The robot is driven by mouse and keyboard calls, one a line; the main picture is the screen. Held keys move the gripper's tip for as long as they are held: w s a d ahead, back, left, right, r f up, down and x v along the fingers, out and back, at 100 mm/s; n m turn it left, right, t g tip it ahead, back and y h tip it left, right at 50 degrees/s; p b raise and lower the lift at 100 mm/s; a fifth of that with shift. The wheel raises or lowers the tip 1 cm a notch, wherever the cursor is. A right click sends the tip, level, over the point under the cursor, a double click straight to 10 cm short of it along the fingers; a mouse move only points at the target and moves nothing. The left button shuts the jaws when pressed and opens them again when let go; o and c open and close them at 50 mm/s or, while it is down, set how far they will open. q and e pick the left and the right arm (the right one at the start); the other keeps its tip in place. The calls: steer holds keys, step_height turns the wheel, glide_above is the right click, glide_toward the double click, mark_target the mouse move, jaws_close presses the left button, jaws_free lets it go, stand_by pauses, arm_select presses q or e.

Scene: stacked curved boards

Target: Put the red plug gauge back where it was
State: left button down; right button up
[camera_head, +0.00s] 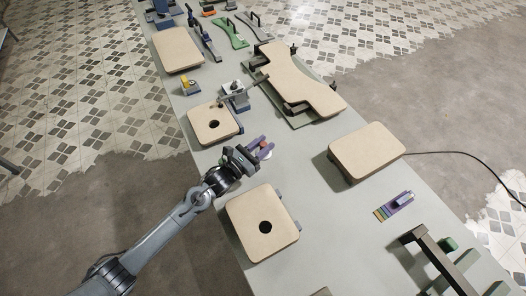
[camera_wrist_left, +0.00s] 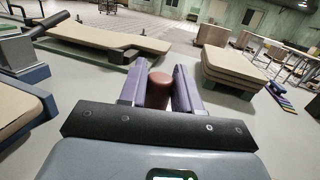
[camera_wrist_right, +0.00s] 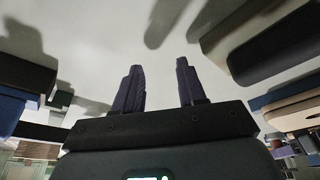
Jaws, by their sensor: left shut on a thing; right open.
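My left gripper (camera_head: 262,146) is over the grey table, in the gap between two boards with round holes. Its purple fingers are shut on the red plug gauge (camera_wrist_left: 158,90), which shows as a dull red cylinder between the fingers in the left wrist view. Its lower end is hidden, so I cannot tell whether it touches the table. One holed board (camera_head: 200,122) lies beyond the gripper and the other holed board (camera_head: 265,245) lies nearer; both holes look dark and empty. My right gripper (camera_wrist_right: 159,80) is open and empty in the right wrist view; the head view does not show it.
A stack of boards (camera_head: 367,150) stands to the right. A large curved board (camera_head: 300,82) sits on a clamped fixture behind. A coloured strip gauge (camera_head: 394,205) lies at right, near a dark frame (camera_head: 440,262). The table (camera_head: 325,220) is bare between the near holed board and the strip.

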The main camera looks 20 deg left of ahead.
arm_select(q)
steer(key=shift+f, duration=1.9)
steer(key=shift+f+b, duration=0.25)
steer(key=shift+b, duration=0.1)
steer(key=c, duration=0.8)
jaws_free()
steer(key=shift+r, duration=0.1)
steer(key=shift+r+p, duration=0.25)
steer(key=shift+p, duration=0.05)
steer(key=shift+v, duration=3.8)
steer(key=shift+d+f, duration=0.1)
steer(key=shift+f, duration=0.05)
